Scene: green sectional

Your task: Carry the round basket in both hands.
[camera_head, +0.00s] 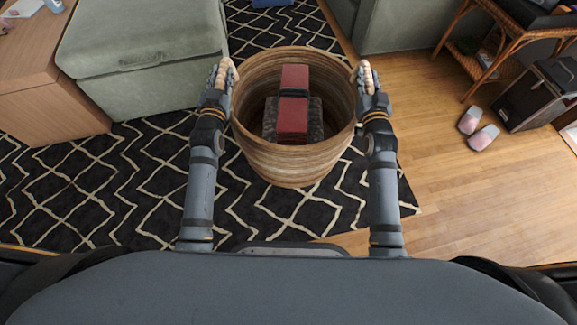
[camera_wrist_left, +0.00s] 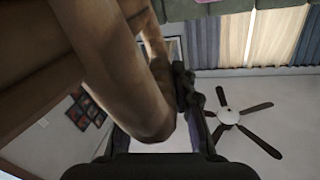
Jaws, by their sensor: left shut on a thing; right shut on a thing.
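The round basket (camera_head: 290,165) is brown and woven, with a wide open top, and it is upright between my two arms in the head view. A red block-like thing (camera_head: 293,105) with a dark band and a dark speckled thing (camera_head: 269,122) lie inside it. My left gripper (camera_head: 226,74) is shut at a rope-like handle on the basket's left side. My right gripper (camera_head: 364,76) is shut at the matching handle on the right side. In the left wrist view, a thick brown handle (camera_wrist_left: 120,80) passes close in front of the camera. The basket's underside is hidden.
A grey-green ottoman (camera_head: 145,75) stands at the left beside a wooden cabinet (camera_head: 50,110). A black patterned rug (camera_head: 90,195) lies below. Pink slippers (camera_head: 482,137) and a dark box (camera_head: 535,95) are on the right. Wood floor (camera_head: 450,200) is open at the right.

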